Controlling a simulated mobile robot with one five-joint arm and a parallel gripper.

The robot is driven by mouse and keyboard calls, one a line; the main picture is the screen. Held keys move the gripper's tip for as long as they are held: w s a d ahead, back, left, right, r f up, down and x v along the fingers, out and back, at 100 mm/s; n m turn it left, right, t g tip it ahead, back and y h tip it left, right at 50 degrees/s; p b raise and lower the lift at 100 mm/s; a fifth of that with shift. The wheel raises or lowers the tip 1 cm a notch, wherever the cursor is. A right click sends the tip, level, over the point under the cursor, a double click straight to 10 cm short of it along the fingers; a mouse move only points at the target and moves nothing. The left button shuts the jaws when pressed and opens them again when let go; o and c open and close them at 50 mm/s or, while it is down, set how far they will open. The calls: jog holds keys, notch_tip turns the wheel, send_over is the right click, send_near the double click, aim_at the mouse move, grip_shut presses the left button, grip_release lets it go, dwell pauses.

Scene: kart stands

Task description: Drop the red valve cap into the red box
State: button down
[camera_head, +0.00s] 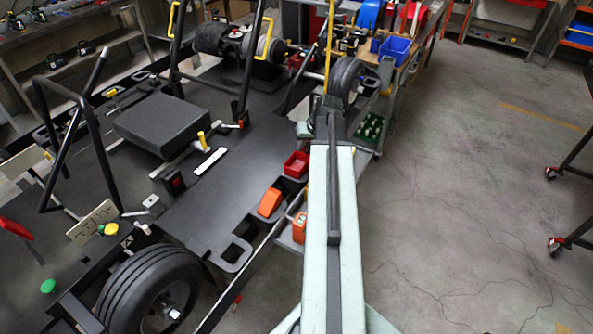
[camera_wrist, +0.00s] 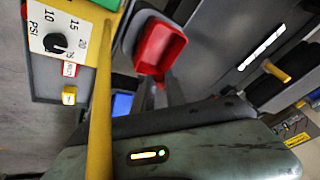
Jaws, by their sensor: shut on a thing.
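The red box (camera_head: 296,163) is a small open tray on the dark kart stand, left of my arm in the head view. It also shows in the wrist view (camera_wrist: 160,45), upper middle, just beyond my gripper (camera_wrist: 161,88). My dark fingers are closed, and a small red bit, the red valve cap (camera_wrist: 159,77), shows between their tips. It overlaps the lower edge of the box in the picture; I cannot tell the height between them. In the head view my arm hides the fingers and the cap.
A panel with a PSI dial (camera_wrist: 57,42) and a yellow bar (camera_wrist: 101,95) stand close at left in the wrist view. Orange parts (camera_head: 270,202) lie near the box. A blue bin (camera_head: 395,49) is at the back.

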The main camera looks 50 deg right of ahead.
jog(key=c, duration=1.3)
grip_release()
jog(key=shift+r, duration=0.15)
jog(key=p+v, duration=0.7)
jog(key=shift+s+r, duration=0.15)
jog(key=shift+r, duration=0.2)
jog(key=shift+a+f, duration=0.1)
